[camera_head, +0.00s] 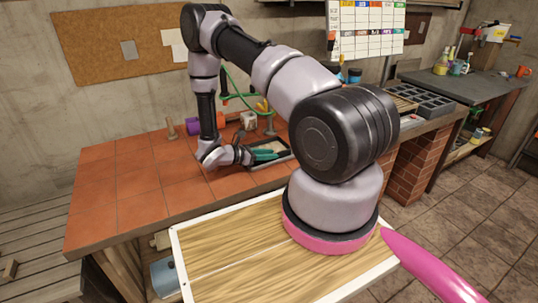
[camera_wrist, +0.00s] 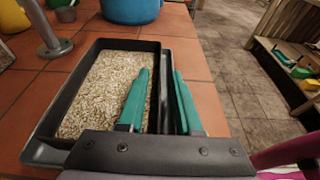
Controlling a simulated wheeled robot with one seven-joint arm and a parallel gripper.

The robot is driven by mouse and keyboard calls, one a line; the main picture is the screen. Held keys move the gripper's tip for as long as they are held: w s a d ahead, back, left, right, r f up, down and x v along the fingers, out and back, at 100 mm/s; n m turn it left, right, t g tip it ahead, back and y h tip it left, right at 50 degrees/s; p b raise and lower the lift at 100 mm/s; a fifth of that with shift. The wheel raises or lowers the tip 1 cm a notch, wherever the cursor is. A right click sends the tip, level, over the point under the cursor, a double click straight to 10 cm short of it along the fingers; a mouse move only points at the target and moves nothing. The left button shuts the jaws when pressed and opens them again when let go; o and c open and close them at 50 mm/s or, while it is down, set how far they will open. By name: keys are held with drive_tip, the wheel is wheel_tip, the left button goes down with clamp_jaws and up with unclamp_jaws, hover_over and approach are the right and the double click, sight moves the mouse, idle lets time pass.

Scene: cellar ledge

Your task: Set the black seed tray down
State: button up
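The black seed tray (camera_wrist: 48,122) is a long dark tray filled with pale grains, seen in the wrist view over the tiled top. It also shows in the head view (camera_head: 285,158), partly behind my arm. My gripper (camera_wrist: 161,72) has two green fingers that straddle the tray's right-hand wall, one inside over the grains and one outside. Dark wall shows between the fingers; whether they press on it or stand slightly apart is not clear. The tray looks level, at or very near the tiles, but its underside is hidden. In the head view my gripper (camera_head: 268,154) is small.
A blue pot (camera_wrist: 130,8) and a metal-footed post (camera_wrist: 52,42) stand close beyond the tray. The red tiled top (camera_head: 130,190) is clear at the left. A wooden board with a white rim (camera_head: 225,250) lies in front. A dark cell tray (camera_head: 430,103) sits at the right.

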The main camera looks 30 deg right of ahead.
drive_tip(key=shift+r, duration=0.2)
drive_tip(key=v, duration=1.2)
drive_tip(key=s+d+r+m+g+y, duration=0.1)
drive_tip(key=s+r+m+y, duration=0.2)
drive_tip(key=r, duration=0.5)
drive_tip(key=r+m+g+y, duration=0.15)
drive_tip(key=r+m, duration=0.25)
drive_tip(key=r, duration=0.4)
drive_tip(key=s+d+r+m+g+y, duration=0.1)
drive_tip(key=s+r+m+y, duration=0.2)
drive_tip(key=r, duration=0.5)
drive_tip(key=s+a+r+m+t+y, duration=0.2)
drive_tip(key=s+r+m+t+y, duration=0.2)
drive_tip(key=r, duration=0.6)
drive_tip(key=s+a+r+m+t+y, duration=0.1)
drive_tip(key=s+r+m+t+y, duration=0.4)
drive_tip(key=s+r+m, duration=0.3)
wheel_tip(320, 180, up, 2)
drive_tip(key=shift+s+a+r+t, duration=0.2)
drive_tip(key=shift+s+a+t, duration=0.2)
drive_tip(key=shift+s+t, duration=0.15)
